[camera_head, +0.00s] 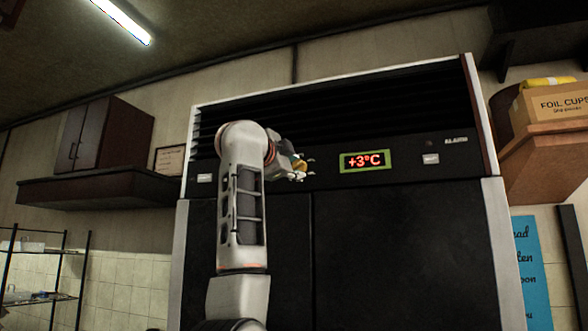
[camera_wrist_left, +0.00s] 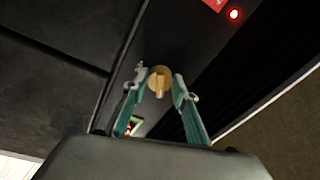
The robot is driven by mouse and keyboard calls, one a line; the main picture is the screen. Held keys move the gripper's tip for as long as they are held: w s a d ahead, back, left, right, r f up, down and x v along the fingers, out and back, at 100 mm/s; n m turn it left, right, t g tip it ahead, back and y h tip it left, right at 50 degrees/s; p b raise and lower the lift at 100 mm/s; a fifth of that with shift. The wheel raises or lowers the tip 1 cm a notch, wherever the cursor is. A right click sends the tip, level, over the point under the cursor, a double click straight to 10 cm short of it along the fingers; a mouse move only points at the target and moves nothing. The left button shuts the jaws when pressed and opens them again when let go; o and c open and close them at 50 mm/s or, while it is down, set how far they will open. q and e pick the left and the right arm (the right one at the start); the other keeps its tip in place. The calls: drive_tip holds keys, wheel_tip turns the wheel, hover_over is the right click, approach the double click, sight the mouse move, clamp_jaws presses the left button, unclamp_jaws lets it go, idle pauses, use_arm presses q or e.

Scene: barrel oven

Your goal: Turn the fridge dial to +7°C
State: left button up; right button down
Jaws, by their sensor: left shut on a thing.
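The fridge (camera_head: 400,250) is a tall dark cabinet with a light frame. Its lit display (camera_head: 365,161) reads +3°C in red inside a green border. The brass dial (camera_head: 299,165) sits on the dark upper panel, left of the display, partly covered by my left gripper (camera_head: 304,169). In the left wrist view, the dial (camera_wrist_left: 159,78) with its raised grip bar lies between the fingertips of my left gripper (camera_wrist_left: 160,86). The left gripper is shut on the dial. My right gripper is not in view.
A red light (camera_wrist_left: 234,14) glows on the panel in the left wrist view. A shelf with a foil cups box (camera_head: 555,105) is at the right. A dark wall cabinet (camera_head: 102,138) and a wire rack (camera_head: 40,270) stand at the left.

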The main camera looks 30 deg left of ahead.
use_arm(q)
drive_tip(key=n, duration=0.3)
drive_tip(key=shift+d+f+y, duration=0.1)
drive_tip(key=shift+y, duration=0.2)
drive_tip(key=shift+n, duration=1.1)
drive_tip(key=n+y, duration=0.1)
drive_tip(key=n, duration=0.3)
drive_tip(key=shift+d+n+p, duration=0.15)
drive_tip(key=shift+n+p, duration=0.15)
drive_tip(key=shift+n, duration=0.1)
drive_tip(key=shift+n+g+y+p, duration=0.3)
drive_tip(key=shift+n, duration=1.3)
drive_tip(key=o, duration=1.1)
drive_tip(key=shift+w, duration=0.1)
drive_tip(key=v, duration=1.2)
